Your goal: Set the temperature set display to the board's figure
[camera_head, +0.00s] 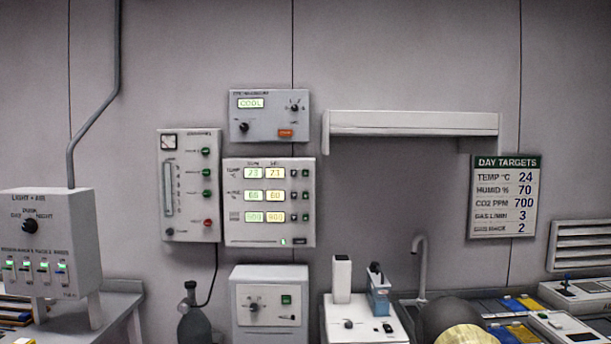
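The climate panel (229,240) hangs on the wall left of centre, with three rows of paired lit displays. In its top row, marked TEMP °C, the left display (253,173) is greenish and the right, set display (274,173) is yellowish. Their small digits are too blurred to read surely. Two small dark buttons (294,173) (305,173) sit right of the temperature row. The DAY TARGETS board (505,197) on the right wall reads TEMP °C 24.
A COOL controller (269,115) is above the panel, and a gauge box (188,185) is to its left. A shelf (410,123) juts out at right. Below are a grey box (269,296), a white device (366,322) and a tap (421,265). A dark rounded shape (447,315) blocks the lower right.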

